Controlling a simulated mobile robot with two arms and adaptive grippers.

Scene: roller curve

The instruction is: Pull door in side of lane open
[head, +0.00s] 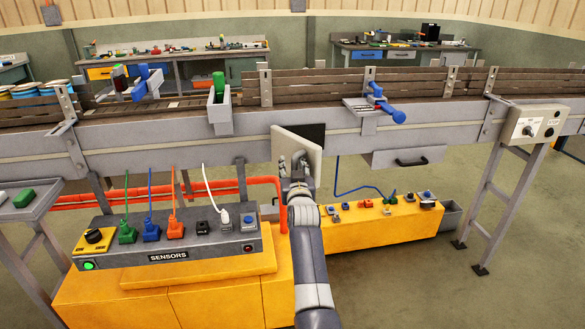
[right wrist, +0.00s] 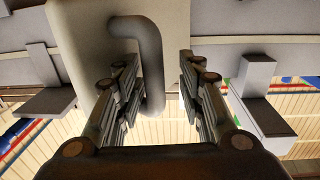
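The door (head: 310,157) is a pale panel on the side of the grey lane (head: 235,157). It stands swung out from the lane side, with a dark opening (head: 314,131) showing behind its upper right. My right gripper (head: 295,169) is in front of the door. In the right wrist view its fingers (right wrist: 158,75) are spread, with the door's grey bent handle (right wrist: 148,50) between them, nearer the left finger. The door's face (right wrist: 90,45) fills the upper left there. I cannot tell whether a finger touches the handle. My left gripper is not in view.
A yellow cabinet with a sensor box (head: 168,256) stands below left, with orange pipes (head: 222,188) behind. A yellow bench (head: 385,228) stands below right. A drawer with a black handle (head: 410,161) hangs under the lane. Floor at the right front is clear.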

